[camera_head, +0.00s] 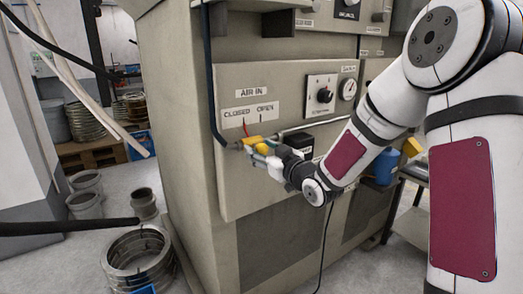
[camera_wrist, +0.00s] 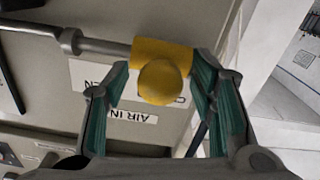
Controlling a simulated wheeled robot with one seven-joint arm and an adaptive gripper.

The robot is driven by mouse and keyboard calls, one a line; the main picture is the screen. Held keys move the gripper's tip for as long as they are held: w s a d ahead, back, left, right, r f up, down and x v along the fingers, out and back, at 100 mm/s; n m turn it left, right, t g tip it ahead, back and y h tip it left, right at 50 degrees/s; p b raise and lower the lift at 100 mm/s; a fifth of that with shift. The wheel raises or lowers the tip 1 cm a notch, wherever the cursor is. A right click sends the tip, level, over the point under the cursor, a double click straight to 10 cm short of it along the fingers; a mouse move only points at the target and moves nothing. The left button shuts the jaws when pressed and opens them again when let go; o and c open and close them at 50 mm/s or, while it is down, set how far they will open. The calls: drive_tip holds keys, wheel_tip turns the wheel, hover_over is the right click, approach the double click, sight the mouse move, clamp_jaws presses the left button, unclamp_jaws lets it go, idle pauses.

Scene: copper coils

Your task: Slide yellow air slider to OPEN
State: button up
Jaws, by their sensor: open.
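The yellow air slider (camera_head: 252,141) sits on a thin grey rail on the machine's front panel, below the CLOSED (camera_head: 237,113) and OPEN (camera_head: 265,108) labels. In the wrist view it is a yellow block (camera_wrist: 150,52) with a round yellow knob (camera_wrist: 161,82) facing me. My gripper (camera_head: 267,150) is at the slider from the right in the head view. In the wrist view my gripper (camera_wrist: 162,74) is open, its green-padded fingers on either side of the knob, with gaps showing. The knob is not gripped. The slider's exact stop position is hard to tell.
A dial (camera_head: 325,95) and a gauge (camera_head: 348,88) are on the panel above my arm. A dark hose (camera_head: 211,75) hangs left of the labels. Metal coils (camera_head: 139,254) stand on the floor at left. A blue container (camera_head: 385,166) is behind my arm.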

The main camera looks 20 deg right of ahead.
drive_tip(key=shift+w, duration=0.1)
clamp_jaws()
drive_tip(key=w+d, duration=0.2)
drive_tip(key=d, duration=0.4)
drive_tip(key=shift+d, duration=0.15)
unclamp_jaws()
drive_tip(key=shift+d, duration=0.1)
drive_tip(key=v, duration=1.2)
